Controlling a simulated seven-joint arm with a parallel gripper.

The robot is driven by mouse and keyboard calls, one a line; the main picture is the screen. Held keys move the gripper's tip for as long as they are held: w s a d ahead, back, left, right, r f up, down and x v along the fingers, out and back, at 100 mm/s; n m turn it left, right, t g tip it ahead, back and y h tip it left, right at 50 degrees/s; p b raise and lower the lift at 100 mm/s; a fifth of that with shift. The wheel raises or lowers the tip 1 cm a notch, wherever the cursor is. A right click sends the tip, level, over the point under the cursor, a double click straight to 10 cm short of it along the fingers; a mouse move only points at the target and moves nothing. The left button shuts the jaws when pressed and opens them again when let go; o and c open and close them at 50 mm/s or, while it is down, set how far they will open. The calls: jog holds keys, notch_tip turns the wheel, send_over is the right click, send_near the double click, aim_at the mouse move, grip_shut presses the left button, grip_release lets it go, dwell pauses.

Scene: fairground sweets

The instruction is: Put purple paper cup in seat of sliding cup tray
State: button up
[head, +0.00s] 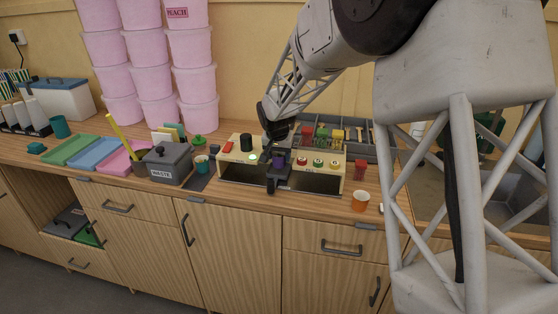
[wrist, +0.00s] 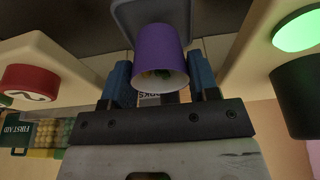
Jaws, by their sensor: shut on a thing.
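The purple paper cup (wrist: 160,55) is held between the blue fingers of my gripper (wrist: 160,85) in the wrist view, its open rim facing the camera. A grey rounded plate (wrist: 122,14), which looks like the sliding cup tray, lies just beyond the cup in the wrist view. The cup hides its middle, so I cannot tell whether the cup touches it or sits in the seat.
The dispenser has dark openings, a green lit button (wrist: 298,32) and a black cylinder (head: 246,142). An orange cup (head: 360,202) stands at the counter's front right, a red container (head: 360,169) behind it. The grey waste bin (head: 168,163) stands left. Counter between bin and dispenser is narrow.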

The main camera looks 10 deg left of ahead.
jog(key=shift+f, duration=1.1)
jog(key=shift+f, duration=0.15)
jog(key=o, duration=1)
jog(key=shift+c, duration=0.2)
jog(key=v, duration=1.2)
